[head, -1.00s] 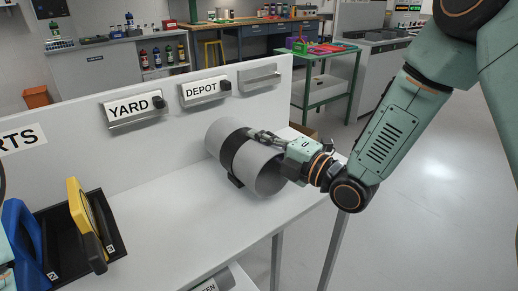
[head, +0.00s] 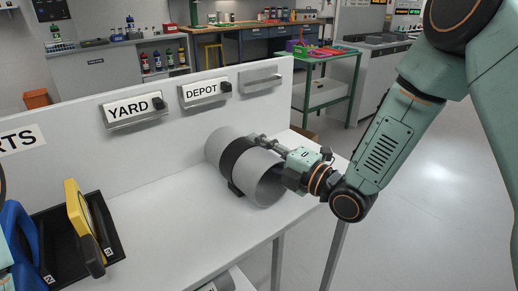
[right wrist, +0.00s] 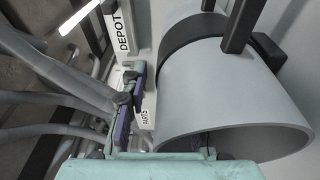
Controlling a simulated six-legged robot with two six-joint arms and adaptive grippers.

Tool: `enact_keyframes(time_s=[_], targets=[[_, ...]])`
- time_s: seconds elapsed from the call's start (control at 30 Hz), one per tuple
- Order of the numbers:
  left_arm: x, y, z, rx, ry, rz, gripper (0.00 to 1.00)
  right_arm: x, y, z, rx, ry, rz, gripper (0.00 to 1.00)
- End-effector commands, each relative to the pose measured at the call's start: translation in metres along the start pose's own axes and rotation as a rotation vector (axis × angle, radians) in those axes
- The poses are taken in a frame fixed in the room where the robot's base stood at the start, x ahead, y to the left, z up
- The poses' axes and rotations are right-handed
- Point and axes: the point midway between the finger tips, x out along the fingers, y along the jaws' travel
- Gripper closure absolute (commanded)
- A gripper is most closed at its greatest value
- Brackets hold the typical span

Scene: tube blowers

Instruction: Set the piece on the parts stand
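A large grey tube (head: 264,179) with a black band (head: 238,160) lies on the white bench, and its open end shows in the right wrist view (right wrist: 225,105). My right gripper (head: 268,143) is at the near right end of the tube. Its fingers are apart: one is outside the wall, the other shows inside the tube mouth, and no piece shows between them. Contact with the wall is unclear. A black stand (head: 66,235) at left, below a cut-off sign ending in "RTS", holds a yellow piece (head: 80,212) and a blue piece (head: 22,238). My left gripper is not visible.
YARD (head: 128,107) and DEPOT (head: 201,91) signs with holders are on the upright panel, beside an empty-looking holder (head: 260,81). The white bench top (head: 165,215) is clear between the stand and tube. A green-framed table (head: 318,72) stands behind.

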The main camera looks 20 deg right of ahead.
Motion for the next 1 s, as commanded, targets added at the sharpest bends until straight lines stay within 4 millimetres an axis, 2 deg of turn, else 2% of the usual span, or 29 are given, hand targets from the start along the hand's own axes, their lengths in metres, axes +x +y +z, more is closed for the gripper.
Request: enact_keyframes(time_s=[0.27, 1.0], targets=[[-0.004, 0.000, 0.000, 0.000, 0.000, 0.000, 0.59, 0.000, 0.005, 0.000, 0.000, 0.000, 0.000, 0.72], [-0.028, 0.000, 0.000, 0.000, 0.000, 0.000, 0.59, -0.077, 0.006, 0.001, 0.006, -0.005, 0.002, 0.72]])
